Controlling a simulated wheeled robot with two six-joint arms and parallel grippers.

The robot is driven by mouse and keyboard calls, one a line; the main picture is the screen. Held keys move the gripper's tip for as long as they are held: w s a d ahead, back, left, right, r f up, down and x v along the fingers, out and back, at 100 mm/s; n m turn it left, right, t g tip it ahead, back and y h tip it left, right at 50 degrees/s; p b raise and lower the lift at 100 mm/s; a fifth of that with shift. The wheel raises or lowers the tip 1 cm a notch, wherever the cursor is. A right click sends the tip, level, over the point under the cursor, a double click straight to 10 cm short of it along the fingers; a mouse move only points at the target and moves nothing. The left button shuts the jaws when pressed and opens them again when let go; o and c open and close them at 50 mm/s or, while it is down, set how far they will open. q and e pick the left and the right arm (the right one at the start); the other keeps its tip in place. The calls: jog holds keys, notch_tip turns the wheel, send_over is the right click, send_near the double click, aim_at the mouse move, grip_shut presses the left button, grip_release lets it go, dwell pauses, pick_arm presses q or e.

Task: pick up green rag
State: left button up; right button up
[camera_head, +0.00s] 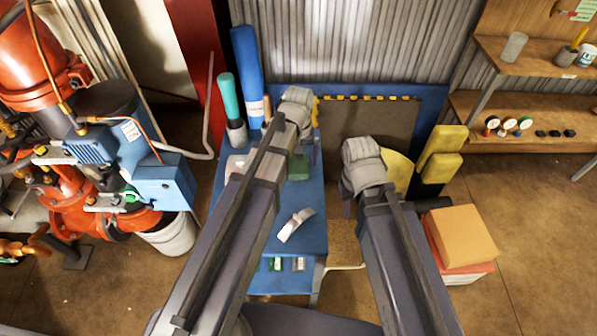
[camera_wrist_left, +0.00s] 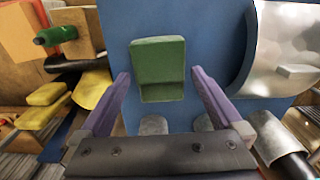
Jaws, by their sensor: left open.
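The green rag (camera_wrist_left: 158,68) looks like a folded green block on the blue surface in the left wrist view. In the head view a small part of it (camera_head: 299,166) shows on the blue cart (camera_head: 312,238), beside my left arm. My left gripper (camera_wrist_left: 160,76) is open, with one purple finger on each side of the rag. Nothing shows shut between the fingers; I cannot tell whether they touch the rag. My right gripper (camera_head: 350,207) hangs below its wrist in the head view, mostly hidden by the arm.
A white tool-like item (camera_head: 295,224) lies on the cart. A blue roll (camera_head: 247,70) and a teal-topped cylinder (camera_head: 230,101) stand at its back left. Yellow pads (camera_head: 441,153) and a cardboard box (camera_head: 462,233) are at the right. Red pump machinery (camera_head: 35,65) fills the left.

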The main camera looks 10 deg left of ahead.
aim_at(298, 164)
pick_arm(q)
jog(key=shift+f+b, duration=0.3)
jog(key=shift+f, duration=0.45)
pick_arm(e)
jog(key=shift+f, duration=0.65)
pick_arm(q)
jog(key=shift+r, duration=0.1)
jog(key=c, duration=1.2)
jog(key=shift+r, duration=0.1)
pick_arm(e)
jog(key=shift+r, duration=0.1)
